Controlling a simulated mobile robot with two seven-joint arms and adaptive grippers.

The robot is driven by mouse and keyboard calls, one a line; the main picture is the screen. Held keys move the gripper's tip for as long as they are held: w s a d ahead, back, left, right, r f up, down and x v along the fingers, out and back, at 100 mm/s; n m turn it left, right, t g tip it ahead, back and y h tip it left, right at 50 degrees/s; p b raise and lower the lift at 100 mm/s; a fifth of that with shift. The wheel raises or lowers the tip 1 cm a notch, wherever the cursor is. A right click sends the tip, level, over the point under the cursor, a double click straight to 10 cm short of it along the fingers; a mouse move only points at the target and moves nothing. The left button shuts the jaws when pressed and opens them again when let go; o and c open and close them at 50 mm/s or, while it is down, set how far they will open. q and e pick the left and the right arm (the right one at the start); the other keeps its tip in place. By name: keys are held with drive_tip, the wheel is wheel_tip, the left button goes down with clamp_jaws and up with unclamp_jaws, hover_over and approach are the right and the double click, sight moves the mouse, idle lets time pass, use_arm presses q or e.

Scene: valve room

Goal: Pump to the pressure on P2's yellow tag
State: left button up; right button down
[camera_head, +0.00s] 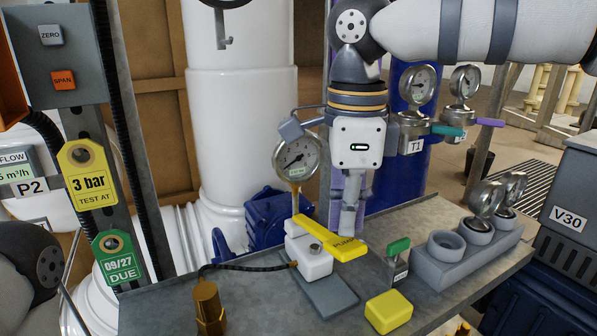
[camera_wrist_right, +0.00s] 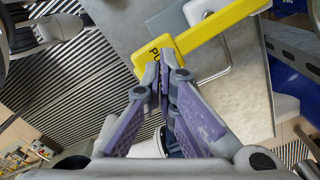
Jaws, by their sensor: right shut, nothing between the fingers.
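The yellow tag (camera_head: 87,174) reads "3 bar TEST AT" and hangs by the P2 label (camera_head: 31,187) at the left. The hand pump (camera_head: 308,258) stands on the bench, its yellow lever (camera_head: 345,248) marked "PUMP". The lever also shows in the right wrist view (camera_wrist_right: 210,32). The pump's dial gauge (camera_head: 296,158) stands behind it; its reading is too small to tell. My right gripper (camera_head: 347,226) points down, shut and empty, at the lever's marked end. Its fingertips (camera_wrist_right: 158,72) overlap that end; I cannot tell whether they touch. My left gripper is out of view.
A black hose (camera_head: 240,267) runs from the pump to a brass fitting (camera_head: 208,308). Gauge T1 (camera_head: 418,84) is behind. The front-left bench is mostly clear.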

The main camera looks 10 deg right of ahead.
sight(344, 243)
idle(1.6)
idle(1.5)
drive_tip(key=shift+f, duration=2.6)
drive_tip(key=shift+r, duration=2.6)
